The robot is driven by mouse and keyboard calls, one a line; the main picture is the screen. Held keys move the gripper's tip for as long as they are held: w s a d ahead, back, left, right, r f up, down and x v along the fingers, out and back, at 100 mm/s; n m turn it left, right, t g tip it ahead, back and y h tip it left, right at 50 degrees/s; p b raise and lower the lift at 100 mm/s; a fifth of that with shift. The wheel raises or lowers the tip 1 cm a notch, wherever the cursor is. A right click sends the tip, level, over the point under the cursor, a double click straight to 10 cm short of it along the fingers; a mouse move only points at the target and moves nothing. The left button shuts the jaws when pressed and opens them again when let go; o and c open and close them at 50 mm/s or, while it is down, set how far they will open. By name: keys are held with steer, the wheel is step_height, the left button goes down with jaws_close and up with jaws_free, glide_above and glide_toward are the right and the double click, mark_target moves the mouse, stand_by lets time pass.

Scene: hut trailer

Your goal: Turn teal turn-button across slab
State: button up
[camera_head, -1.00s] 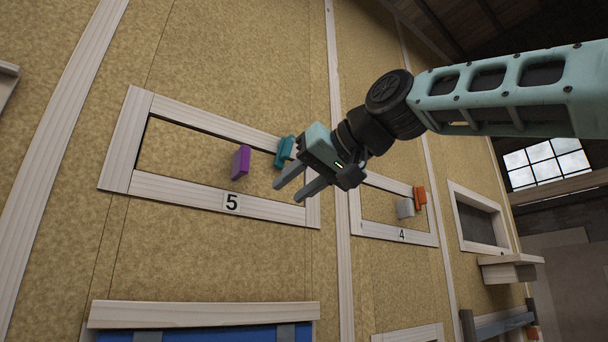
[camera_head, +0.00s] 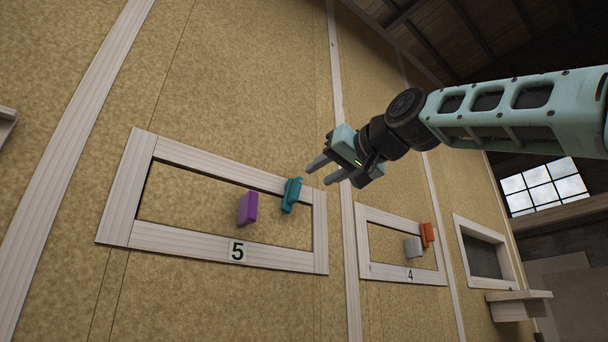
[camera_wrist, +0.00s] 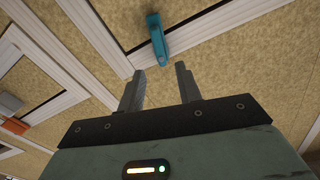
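The teal turn-button (camera_head: 291,195) sits on the upper rail of the pale wooden frame numbered 5, near its right end. It hangs over the rail's inner edge towards the slab (camera_head: 195,205), a tan panel inside that frame. My gripper (camera_head: 316,173) is open and empty, just right of and above the teal button in the head view, apart from it. In the wrist view the teal button (camera_wrist: 157,38) lies beyond my two open fingers (camera_wrist: 158,86), roughly in line with the gap between them.
A purple block (camera_head: 248,208) stands out from the slab, left of the teal button. The neighbouring frame numbered 4 holds an orange turn-button (camera_head: 428,235) and a grey block (camera_head: 413,247). A small shelf (camera_head: 518,305) juts out at lower right. The wall above is clear.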

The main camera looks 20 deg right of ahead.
mark_target(300, 186)
steer(key=p+x, duration=0.2)
steer(key=x, duration=0.5)
steer(key=shift+f, duration=0.1)
jaws_close()
